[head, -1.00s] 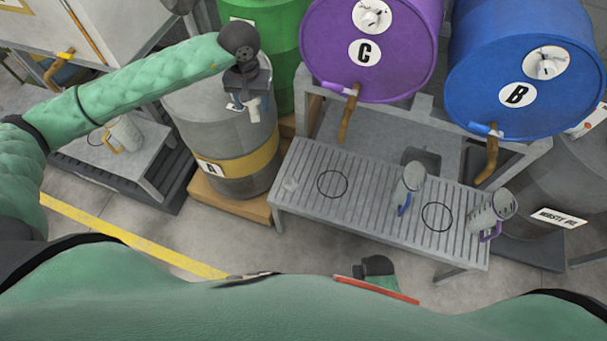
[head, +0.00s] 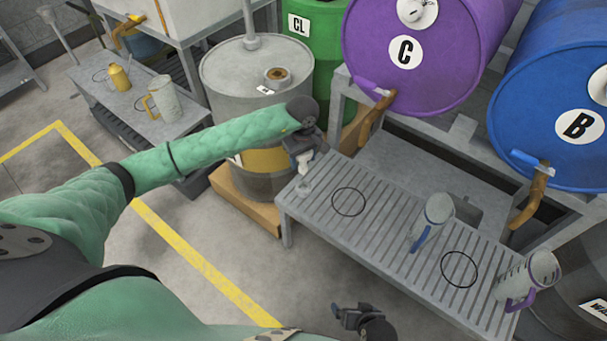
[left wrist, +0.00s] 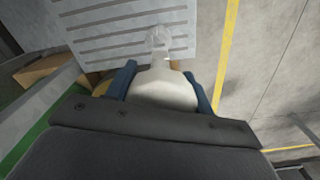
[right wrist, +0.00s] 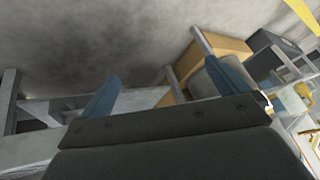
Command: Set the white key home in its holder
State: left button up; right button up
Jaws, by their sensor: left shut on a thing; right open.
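My left gripper (head: 303,158) is shut on the white key (left wrist: 163,88), which shows pale between the blue fingers in the left wrist view. In the head view, the gripper is above the left end of the slatted bench (head: 385,222). A small translucent holder (head: 304,187) stands on that end, just below the gripper; it also shows beyond the key in the left wrist view (left wrist: 158,38). Whether key and holder touch is unclear. My right gripper (head: 342,314) is open and empty, low in front of the bench; its spread fingers show in the right wrist view (right wrist: 170,92).
Two jugs, one blue-handled (head: 432,222) and one purple-handled (head: 528,280), stand on the bench near two black rings. Purple drum C (head: 400,85) and blue drum B (head: 555,125) lie behind, their taps overhanging. A grey drum (head: 235,85) stands left of the bench.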

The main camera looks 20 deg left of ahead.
aim_at(303, 171)
pick_arm(q)
jog(key=f, duration=0.2)
jog(key=f+n+b, duration=0.1)
jog(key=shift+w+f, duration=0.3)
jog(key=shift+f, duration=0.1)
pick_arm(e)
jog(key=shift+w+a+f, duration=0.1)
jog(key=shift+w+a, duration=0.05)
jog(key=shift+a, duration=0.55)
pick_arm(q)
jog(key=shift+b, duration=0.35)
jog(key=shift+f+b, duration=0.95)
jog(key=shift+f, duration=0.3)
jog(key=shift+f+b, duration=0.35)
jog(key=shift+f, duration=0.05)
jog(key=shift+f+b, duration=0.55)
jog(key=shift+f, duration=0.15)
pick_arm(e)
notch_tip(303, 171, down, 12)
jog(key=s+t, duration=0.1)
jog(key=shift+d+r+t, duration=0.15)
jog(key=shift+r+t, duration=0.1)
jog(key=shift+t, duration=0.05)
jog(key=shift+s+f, duration=0.2)
jog(key=shift+f, duration=0.15)
